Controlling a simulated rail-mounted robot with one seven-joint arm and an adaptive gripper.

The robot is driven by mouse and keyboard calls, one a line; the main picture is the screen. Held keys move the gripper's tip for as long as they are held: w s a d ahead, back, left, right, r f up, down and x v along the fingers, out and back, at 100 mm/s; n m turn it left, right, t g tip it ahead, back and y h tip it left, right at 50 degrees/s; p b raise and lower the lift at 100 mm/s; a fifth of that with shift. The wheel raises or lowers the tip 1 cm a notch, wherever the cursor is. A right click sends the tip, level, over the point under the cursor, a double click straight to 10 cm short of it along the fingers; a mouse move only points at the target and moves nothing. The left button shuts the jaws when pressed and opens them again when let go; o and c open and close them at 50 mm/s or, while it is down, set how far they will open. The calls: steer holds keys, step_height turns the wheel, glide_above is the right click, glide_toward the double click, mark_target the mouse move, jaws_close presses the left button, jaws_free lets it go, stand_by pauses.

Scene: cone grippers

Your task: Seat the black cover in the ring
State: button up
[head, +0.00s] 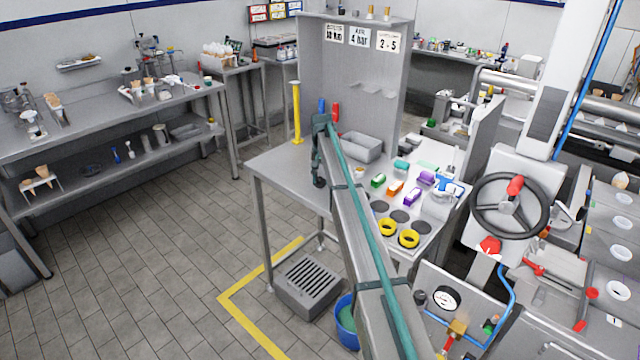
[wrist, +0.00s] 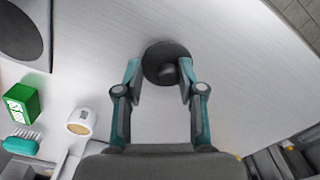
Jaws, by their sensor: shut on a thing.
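My gripper (wrist: 160,80) is shut on the black cover (wrist: 167,54), a round dark disc with a knob, seen between the fingertips in the wrist view. Two yellow rings with dark centres, a left one (head: 388,235) and a right one (head: 409,246), sit at the table's front right, away from my gripper. Flat dark discs (head: 399,216) lie just behind them. I cannot tell which ring is meant.
Green (head: 378,180), orange (head: 395,187) and purple (head: 412,197) labelled blocks lie right of my arm. A grey bin (head: 362,147) stands at the back by the upright panel. A handwheel (head: 510,207) stands to the right.

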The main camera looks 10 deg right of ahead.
mark_target(321, 178)
steer(key=shift+w+a+r+p, duration=0.1)
steer(key=shift+r+p, duration=0.3)
steer(key=shift+r, duration=0.25)
steer(key=shift+r+p, duration=1.25)
steer(key=shift+r, duration=1.95)
